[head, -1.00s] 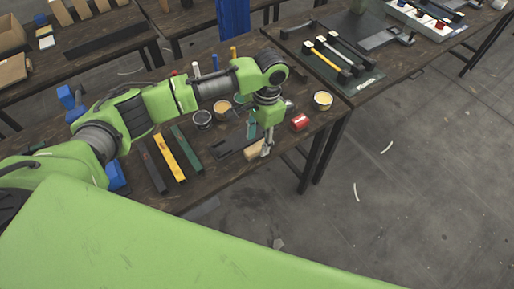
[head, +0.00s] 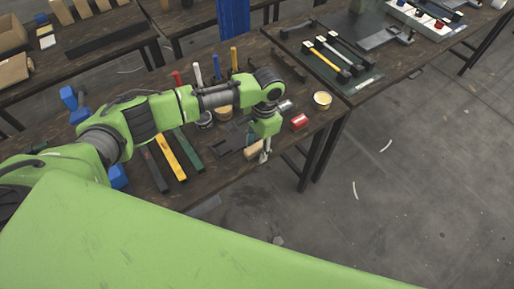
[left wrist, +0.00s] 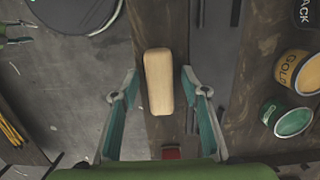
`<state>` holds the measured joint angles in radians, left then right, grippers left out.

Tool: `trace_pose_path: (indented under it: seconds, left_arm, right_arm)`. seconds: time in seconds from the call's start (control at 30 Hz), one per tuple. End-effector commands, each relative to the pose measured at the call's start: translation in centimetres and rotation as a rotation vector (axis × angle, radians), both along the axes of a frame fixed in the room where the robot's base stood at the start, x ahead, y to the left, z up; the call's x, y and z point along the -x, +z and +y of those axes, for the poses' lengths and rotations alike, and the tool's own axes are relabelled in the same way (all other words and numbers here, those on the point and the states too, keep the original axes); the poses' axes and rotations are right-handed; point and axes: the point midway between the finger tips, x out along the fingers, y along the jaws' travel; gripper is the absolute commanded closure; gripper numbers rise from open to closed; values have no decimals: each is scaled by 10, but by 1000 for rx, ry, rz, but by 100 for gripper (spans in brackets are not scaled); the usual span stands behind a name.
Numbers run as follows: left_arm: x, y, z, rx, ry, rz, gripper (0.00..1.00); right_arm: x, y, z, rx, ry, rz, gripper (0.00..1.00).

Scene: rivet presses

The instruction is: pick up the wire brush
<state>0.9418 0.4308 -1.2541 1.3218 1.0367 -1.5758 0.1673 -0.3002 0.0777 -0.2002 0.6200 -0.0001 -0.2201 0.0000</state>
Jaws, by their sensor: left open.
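The wire brush shows as a pale wooden block (head: 253,149) near the front edge of the dark wooden table. In the left wrist view its wooden back (left wrist: 158,80) stands upright in the picture between the two fingers; its bristles are hidden. My left gripper (head: 265,153) is just to the right of the block in the head view. The left wrist view shows my left gripper (left wrist: 160,92) open, one finger on each side of the block, with gaps on both sides.
Black, yellow (head: 171,158) and green bars lie to the left. In the left wrist view, gold (left wrist: 297,72) and green (left wrist: 293,118) cans are at the right.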

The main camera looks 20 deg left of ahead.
Motion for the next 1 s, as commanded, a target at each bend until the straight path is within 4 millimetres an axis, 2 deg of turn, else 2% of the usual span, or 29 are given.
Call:
trace_pose_path:
  seconds: [0.37, 0.5, 0.53, 1.0]
  left_arm:
    - [0, -2, 1, -1, 0, 0, 58]
    - [0, -2, 1, -1, 0, 0, 95]
    - [0, -2, 1, -1, 0, 0, 100]
    - [-1, 1, 1, -1, 0, -3, 100]
  right_arm:
    - [0, 2, 0, 0, 1, 0, 60]
    - [0, 2, 0, 0, 1, -1, 60]
    - [0, 2, 0, 0, 1, -1, 60]
    - [-1, -4, -3, 3, 1, -1, 60]
